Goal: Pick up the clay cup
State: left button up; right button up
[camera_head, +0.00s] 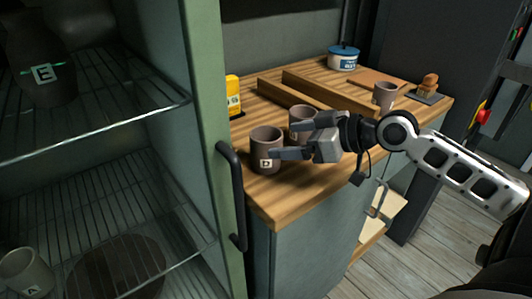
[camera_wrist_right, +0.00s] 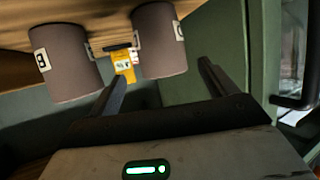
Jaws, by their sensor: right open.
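Two brown-grey clay cups stand upright close together on the wooden counter (camera_head: 290,200): a near one (camera_head: 265,148) with a white letter label, and one (camera_head: 302,118) just behind it. A third cup (camera_head: 384,95) stands farther right. My right gripper (camera_head: 283,142) is open beside the two near cups, with nothing held. In the right wrist view, tilted upside down, one cup (camera_wrist_right: 160,42) lies ahead between the open fingertips (camera_wrist_right: 163,72). A cup marked B (camera_wrist_right: 65,60) is left of the fingers. Contact cannot be told. My left gripper is not in view.
An open cabinet with wire shelves (camera_head: 100,125) fills the left, holding a jar marked E (camera_head: 42,75) and a cup marked A (camera_head: 25,270). A green door edge (camera_head: 207,100) borders the counter. A yellow item (camera_head: 233,95) and a blue-lidded pot (camera_head: 343,60) stand farther back.

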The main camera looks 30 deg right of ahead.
aim_at(255, 138)
jog(key=shift+a+r+x, duration=0.1)
jog(key=shift+r+x, duration=0.05)
jog(key=shift+x, duration=0.65)
jog(key=shift+a+r+x, duration=0.1)
jog(key=shift+r+x, duration=0.1)
jog(key=shift+x, duration=0.6)
jog(key=shift+r+x, duration=0.15)
jog(key=shift+x, duration=0.65)
jog(key=shift+w+a+f, duration=0.25)
jog(key=shift+w+a, duration=0.05)
jog(key=shift+w, duration=0.25)
jog(key=c, duration=1.2)
